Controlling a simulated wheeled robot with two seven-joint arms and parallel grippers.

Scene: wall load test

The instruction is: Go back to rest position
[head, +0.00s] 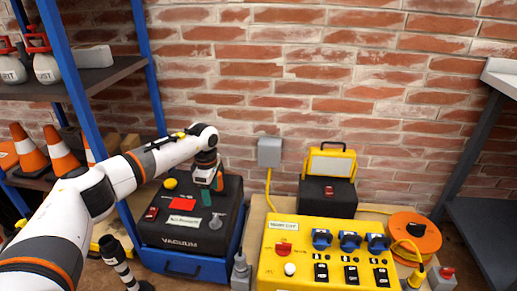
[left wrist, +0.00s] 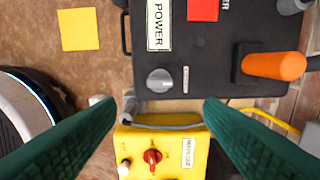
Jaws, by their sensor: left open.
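My left arm reaches in from the left in the head view, and its gripper (head: 212,188) hangs over the black vacuum unit (head: 222,224). In the left wrist view its two green fingers (left wrist: 160,104) are spread wide with nothing held between them. A black panel with a grey knob (left wrist: 160,80) and an orange handle (left wrist: 274,66) shows beyond the fingers. A yellow box with a red knob (left wrist: 152,157) shows between them. I cannot tell contact or exact height. My right gripper is not in view.
A blue-framed shelf (head: 95,110) with orange cones (head: 62,152) stands at left. A yellow control panel (head: 325,255), black-and-yellow case (head: 328,190) and orange cable reel (head: 413,238) stand to the right. A brick wall (head: 330,90) closes the back. A dark bench (head: 482,225) is at far right.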

